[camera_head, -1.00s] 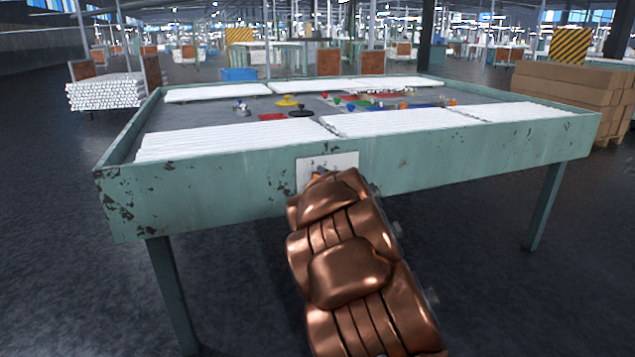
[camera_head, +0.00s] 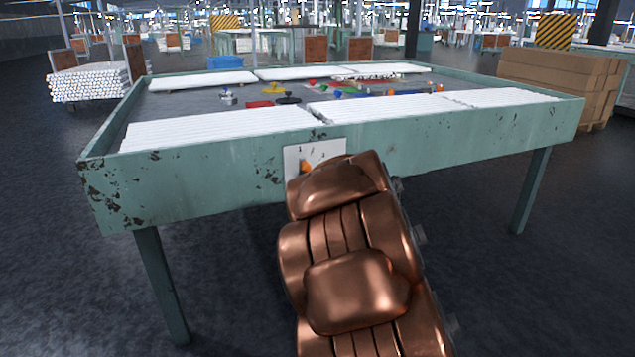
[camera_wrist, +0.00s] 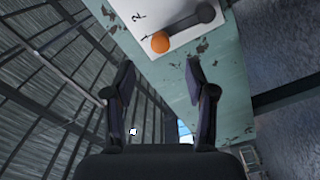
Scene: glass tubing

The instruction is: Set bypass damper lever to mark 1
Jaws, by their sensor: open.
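The bypass damper lever shows in the wrist view as a dark grey arm (camera_wrist: 190,24) with an orange knob (camera_wrist: 160,42) at its end and a round dark pivot at the other. It is mounted on a white plate (camera_wrist: 180,65) with small black marks; one mark beside the knob is a short line, and a figure like a 2 lies further up. In the head view the plate (camera_head: 293,158) is on the table's front side and the orange knob (camera_head: 305,167) shows; my arm hides the rest. My gripper (camera_wrist: 160,75) is open and empty, its fingertips apart from the knob.
The green table (camera_head: 210,188) carries white tubing (camera_head: 220,127) and small coloured items on top. Its legs stand on open dark floor. Stacked cardboard boxes (camera_head: 565,78) are at the back right, and a tube rack (camera_head: 90,84) is at the back left.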

